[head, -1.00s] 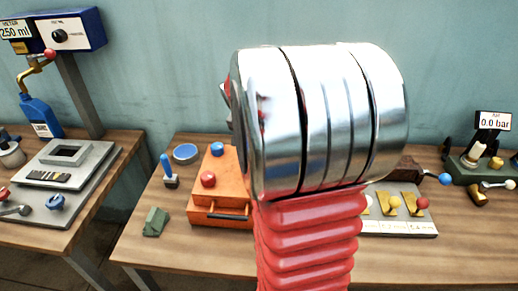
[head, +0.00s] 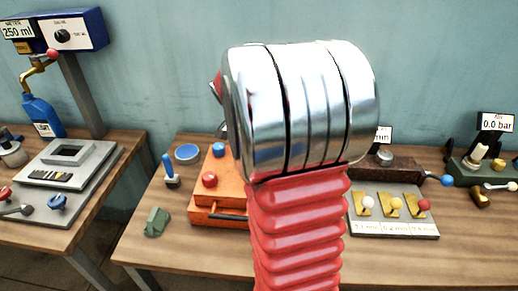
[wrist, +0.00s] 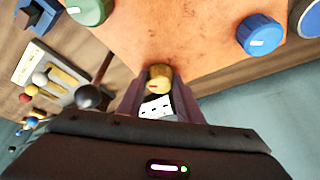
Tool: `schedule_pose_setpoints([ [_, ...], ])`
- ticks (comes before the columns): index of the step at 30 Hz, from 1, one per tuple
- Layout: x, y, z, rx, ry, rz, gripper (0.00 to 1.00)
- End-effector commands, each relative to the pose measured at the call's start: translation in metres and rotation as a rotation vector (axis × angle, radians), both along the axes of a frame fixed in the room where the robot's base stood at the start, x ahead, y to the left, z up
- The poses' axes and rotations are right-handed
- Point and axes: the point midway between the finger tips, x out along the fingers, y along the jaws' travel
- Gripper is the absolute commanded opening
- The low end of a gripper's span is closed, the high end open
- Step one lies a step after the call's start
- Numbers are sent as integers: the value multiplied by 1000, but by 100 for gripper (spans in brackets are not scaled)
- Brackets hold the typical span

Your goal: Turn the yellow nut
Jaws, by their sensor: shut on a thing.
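In the wrist view the yellow nut (wrist: 160,72) stands against an orange surface (wrist: 175,30), with a darker mark on its face. My gripper (wrist: 160,90) has a dark finger on each side of it and is shut on it. A white piece with dark marks (wrist: 155,107) shows between the fingers below the nut. In the head view my arm hides the gripper and the nut. Part of the orange box (head: 205,192) shows left of my arm.
A green knob (wrist: 90,10) and a blue knob (wrist: 260,34) flank the nut. A dark ball-ended lever (wrist: 92,97) is close left of my gripper. A plate with yellow wedges (head: 395,228) lies right of my arm. The front of the bench is largely clear.

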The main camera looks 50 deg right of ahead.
Motion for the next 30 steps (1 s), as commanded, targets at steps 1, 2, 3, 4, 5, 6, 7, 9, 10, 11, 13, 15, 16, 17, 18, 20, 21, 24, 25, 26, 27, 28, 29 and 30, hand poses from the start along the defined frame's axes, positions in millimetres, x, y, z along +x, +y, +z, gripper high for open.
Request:
schedule_pose_setpoints([
  [1,-2,-1,-1,0,4,-3,10],
  [2,-2,-1,-1,0,4,-3,10],
  [3,-2,-1,-1,0,4,-3,10],
  [4,-2,-1,-1,0,4,-3,33],
  [5,-2,-1,-1,0,4,-3,35],
  [6,-2,-1,-1,0,4,-3,38],
  [7,-2,-1,-1,0,4,-3,40],
  [9,-2,-1,-1,0,2,-2,45],
  [10,-1,0,-1,0,3,-1,47],
  [11,-1,0,-1,0,3,-1,49],
  [13,-1,0,0,0,2,-1,51],
  [15,-1,0,0,0,1,0,51],
  [16,-1,0,0,0,1,0,51],
  [17,-1,0,0,0,1,0,51],
  [18,-1,0,0,0,1,0,51],
  [20,0,0,1,0,0,0,51],
  [21,0,1,2,0,0,0,51],
  [24,0,3,8,-1,-2,1,51],
  [25,1,4,10,-1,-3,1,51],
  [26,1,5,13,-1,-2,1,51],
  [27,0,7,17,0,-2,1,51],
  [28,1,8,21,0,-2,1,51],
  [29,1,10,25,0,-3,1,51],
  [30,1,13,31,-1,-3,1,51],
])
